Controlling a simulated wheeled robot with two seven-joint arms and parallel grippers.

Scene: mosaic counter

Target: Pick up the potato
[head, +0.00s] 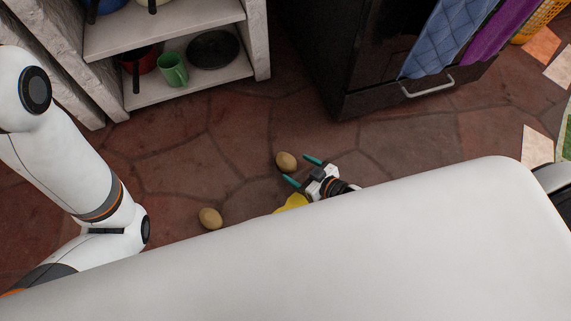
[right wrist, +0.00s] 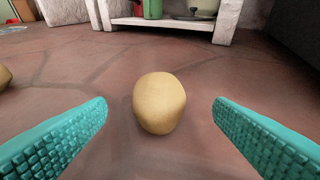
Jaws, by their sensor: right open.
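A tan potato (head: 286,161) lies on the stone floor, just ahead of my right gripper (head: 303,171). In the right wrist view the potato (right wrist: 159,103) sits midway between the two teal fingertips (right wrist: 162,115), with a gap on both sides. My right gripper is open and empty, low over the floor. A second potato (head: 210,218) lies on the floor to the left, and part of a potato shows at the left edge of the right wrist view (right wrist: 4,77). My left arm comes in from the left, but its gripper is out of view.
A yellow object (head: 292,203) lies beside my right gripper, partly hidden. A white shelf (head: 190,85) with a green mug (head: 173,70) and cookware stands at the back left. A black oven (head: 400,98) with hanging towels stands at the back right.

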